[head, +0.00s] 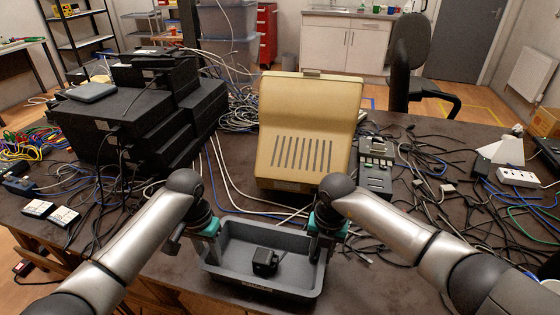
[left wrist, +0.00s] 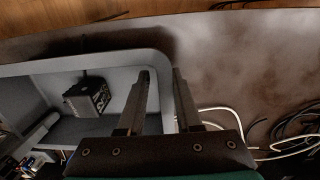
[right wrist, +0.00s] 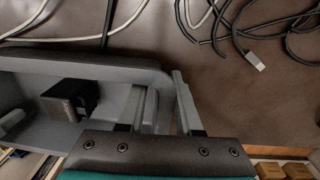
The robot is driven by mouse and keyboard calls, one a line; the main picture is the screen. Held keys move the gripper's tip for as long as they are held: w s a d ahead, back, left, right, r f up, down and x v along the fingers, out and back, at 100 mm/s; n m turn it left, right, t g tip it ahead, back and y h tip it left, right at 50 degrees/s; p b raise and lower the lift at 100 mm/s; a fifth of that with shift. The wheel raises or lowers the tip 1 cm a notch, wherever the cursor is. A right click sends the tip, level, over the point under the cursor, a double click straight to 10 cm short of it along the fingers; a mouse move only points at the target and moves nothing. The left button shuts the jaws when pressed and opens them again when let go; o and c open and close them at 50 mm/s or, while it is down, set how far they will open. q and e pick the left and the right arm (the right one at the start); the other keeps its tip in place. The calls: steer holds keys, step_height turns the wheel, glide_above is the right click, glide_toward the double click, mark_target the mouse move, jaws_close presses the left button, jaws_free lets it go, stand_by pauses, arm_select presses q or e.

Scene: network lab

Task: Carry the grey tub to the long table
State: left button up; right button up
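The grey tub (head: 233,279) is an open, shallow rectangular bin at the front of the dark table in the head view. A small black box-shaped device with a cable (head: 265,262) lies inside it. My left gripper (left wrist: 161,72) has one finger inside and one outside the tub's left end wall, and looks shut on it. My right gripper (right wrist: 164,82) straddles the right end wall in the same way and looks shut on it. In the head view my wrists hide the tub's end rims. Whether the tub's bottom touches the table is hard to tell.
A beige slotted case (head: 308,130) stands right behind the tub. Stacked black units (head: 120,120) fill the table's left. Loose cables (head: 440,170), a small grey device (head: 375,180) and a white power strip (head: 517,178) crowd the right. An office chair (head: 410,65) stands behind the table.

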steer(key=shift+r, duration=0.1)
arm_select(q)
step_height(320, 180, up, 10)
steer(key=shift+a, duration=0.25)
arm_select(e)
step_height(320, 180, up, 12)
steer(key=shift+d, duration=0.3)
steer(key=shift+s, duration=0.1)
